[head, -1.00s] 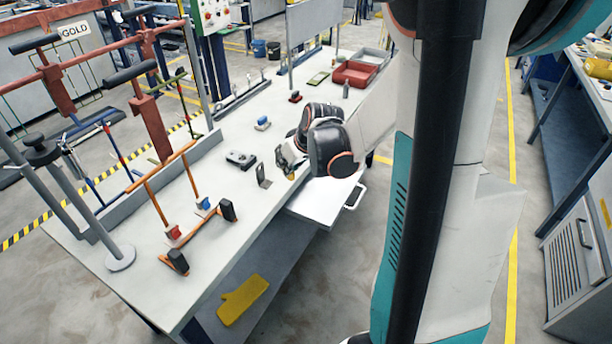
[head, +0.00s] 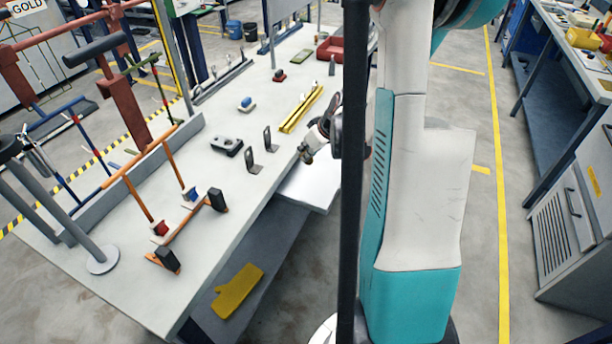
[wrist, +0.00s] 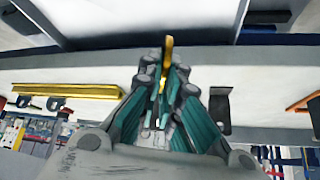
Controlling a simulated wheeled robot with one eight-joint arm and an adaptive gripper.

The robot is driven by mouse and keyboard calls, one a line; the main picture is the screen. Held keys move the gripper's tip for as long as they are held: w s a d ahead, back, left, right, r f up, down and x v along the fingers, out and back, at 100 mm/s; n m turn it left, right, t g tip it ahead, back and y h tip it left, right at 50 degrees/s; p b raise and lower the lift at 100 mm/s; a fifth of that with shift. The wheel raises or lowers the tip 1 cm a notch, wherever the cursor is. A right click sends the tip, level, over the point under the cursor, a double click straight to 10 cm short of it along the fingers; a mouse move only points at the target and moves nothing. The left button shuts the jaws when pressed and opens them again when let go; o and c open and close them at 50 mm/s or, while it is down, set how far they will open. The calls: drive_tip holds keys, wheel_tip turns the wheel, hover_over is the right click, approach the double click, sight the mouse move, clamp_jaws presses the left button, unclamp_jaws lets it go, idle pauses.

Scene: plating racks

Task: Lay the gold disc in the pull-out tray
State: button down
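The gold disc (wrist: 168,52) shows edge-on between my fingertips in the wrist view. My gripper (wrist: 164,72) is shut on it and holds it upright. In the head view my gripper (head: 307,153) is at the table's front edge, by the pull-out tray; I cannot make out the disc there. The white pull-out tray (head: 308,188) sticks out from under the tabletop, partly hidden by my arm. A pale panel, likely the tray, fills the top of the wrist view (wrist: 150,14).
The bar also shows in the wrist view (wrist: 70,90). A yellow glove (head: 238,290) lies on the lower shelf.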

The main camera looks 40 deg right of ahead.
wheel_tip(320, 180, down, 8)
drive_tip(key=shift+f+b, duration=0.15)
drive_tip(key=shift+b, duration=1.05)
drive_tip(key=c, duration=1.8)
unclamp_jaws()
drive_tip(key=shift+f, duration=0.1)
drive_tip(key=shift+r, duration=0.2)
drive_tip(key=p+v, duration=0.4)
drive_tip(key=v, duration=0.8)
